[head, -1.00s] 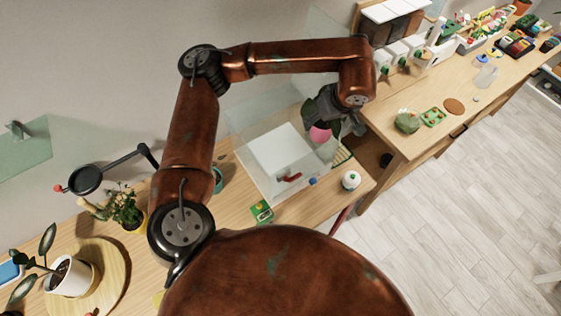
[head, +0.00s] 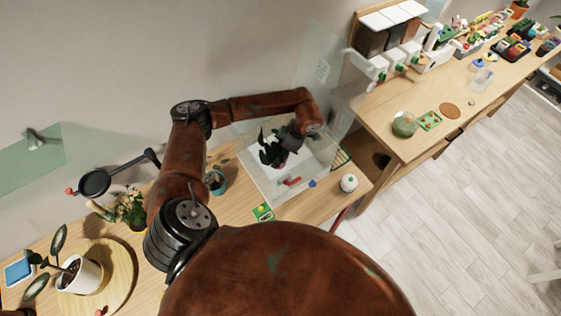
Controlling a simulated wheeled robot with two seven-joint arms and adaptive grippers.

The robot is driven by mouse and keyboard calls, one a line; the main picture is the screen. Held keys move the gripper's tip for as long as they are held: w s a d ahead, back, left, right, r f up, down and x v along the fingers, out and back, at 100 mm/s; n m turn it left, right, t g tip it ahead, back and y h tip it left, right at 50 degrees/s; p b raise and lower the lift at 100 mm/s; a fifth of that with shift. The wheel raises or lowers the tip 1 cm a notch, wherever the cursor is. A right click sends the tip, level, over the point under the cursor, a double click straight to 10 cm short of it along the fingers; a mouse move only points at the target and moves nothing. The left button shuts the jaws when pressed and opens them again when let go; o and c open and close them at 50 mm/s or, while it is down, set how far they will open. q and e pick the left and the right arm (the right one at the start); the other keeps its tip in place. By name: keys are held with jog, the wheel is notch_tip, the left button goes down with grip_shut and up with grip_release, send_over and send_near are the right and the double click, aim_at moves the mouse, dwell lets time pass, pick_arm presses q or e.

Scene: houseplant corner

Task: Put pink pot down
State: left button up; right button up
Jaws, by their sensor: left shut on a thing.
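My left gripper (head: 288,143) is shut on the pink pot (head: 281,163), at the end of the reddish-brown arm reaching over the wooden bench. Dark green leaves (head: 268,149) rise from the pot and hide part of it. The pot shows over the white floor (head: 257,173) of a clear-walled case. I cannot tell whether the pot touches that floor. My right gripper is not in view.
A red handle (head: 292,181) is at the front of the case, and a white jar (head: 348,183) stands to its right. A teal pot (head: 215,181) stands left of it. A white pot (head: 80,275) is on a round wooden board at lower left.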

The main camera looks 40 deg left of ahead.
pick_arm(q)
jog(key=shift+f, duration=0.95)
notch_tip(320, 180, down, 4)
jog(key=shift+r+p, duration=0.15)
jog(key=shift+p, duration=0.35)
jog(key=shift+f, duration=0.2)
jog(key=o, duration=1)
jog(key=shift+f, duration=0.1)
jog(key=shift+c, duration=0.2)
jog(key=o, duration=0.5)
jog(key=shift+c, duration=0.2)
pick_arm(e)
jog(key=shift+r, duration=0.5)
